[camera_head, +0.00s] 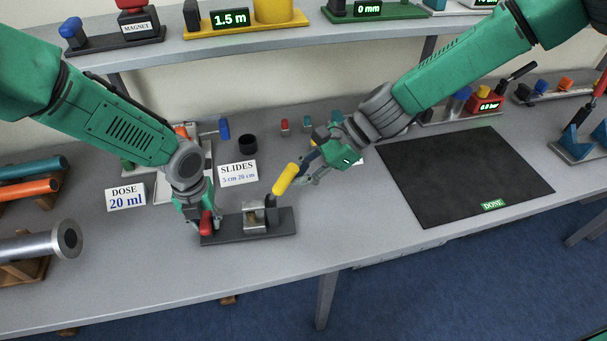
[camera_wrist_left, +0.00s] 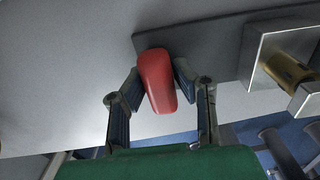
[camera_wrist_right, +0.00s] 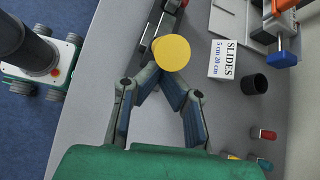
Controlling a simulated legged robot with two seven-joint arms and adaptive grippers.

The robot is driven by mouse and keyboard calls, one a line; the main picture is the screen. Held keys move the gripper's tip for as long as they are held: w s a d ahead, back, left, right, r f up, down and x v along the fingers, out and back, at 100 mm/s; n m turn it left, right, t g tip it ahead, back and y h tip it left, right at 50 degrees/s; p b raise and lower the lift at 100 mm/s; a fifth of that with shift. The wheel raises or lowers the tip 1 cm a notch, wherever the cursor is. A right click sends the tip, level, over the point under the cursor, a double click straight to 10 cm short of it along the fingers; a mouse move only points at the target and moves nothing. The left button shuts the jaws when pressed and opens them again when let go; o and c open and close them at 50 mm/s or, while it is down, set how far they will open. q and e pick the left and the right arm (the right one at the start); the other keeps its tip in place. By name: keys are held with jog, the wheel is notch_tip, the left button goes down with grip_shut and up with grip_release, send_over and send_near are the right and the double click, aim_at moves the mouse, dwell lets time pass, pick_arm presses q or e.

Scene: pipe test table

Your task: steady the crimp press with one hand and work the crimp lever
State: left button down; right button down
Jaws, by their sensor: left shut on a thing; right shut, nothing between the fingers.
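The crimp press has a dark base plate (camera_head: 278,226) on the table, with a grey metal block (camera_head: 254,215) in its middle. A brass piece shows in the block in the left wrist view (camera_wrist_left: 288,68). A red grip (camera_head: 206,229) stands at the plate's left end. My left gripper (camera_wrist_left: 160,80) is shut on this red grip. The crimp lever has a yellow handle (camera_head: 286,178) that tilts up to the right from the press. My right gripper (camera_head: 308,171) is shut and empty beside the handle's upper end. In the right wrist view the handle's round yellow end (camera_wrist_right: 173,53) is just beyond the fingertips.
A SLIDES card (camera_head: 238,173) and a black cup (camera_head: 248,144) stand behind the press. A DOSE card (camera_head: 126,197) is to the left, near a metal cylinder (camera_head: 35,244). A black mat (camera_head: 460,175) marked DONE lies clear on the right. A shelf (camera_head: 300,40) runs above the back.

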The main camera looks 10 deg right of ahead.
jog(key=shift+f, duration=0.1)
pick_arm(q)
jog(key=shift+d, duration=0.1)
pick_arm(e)
jog(key=d+r, duration=0.5)
jog(key=d, duration=0.5)
jog(key=shift+w+d+r, duration=0.15)
jog(key=shift+d, duration=0.1)
pick_arm(q)
jog(key=c, duration=1.2)
grip_release()
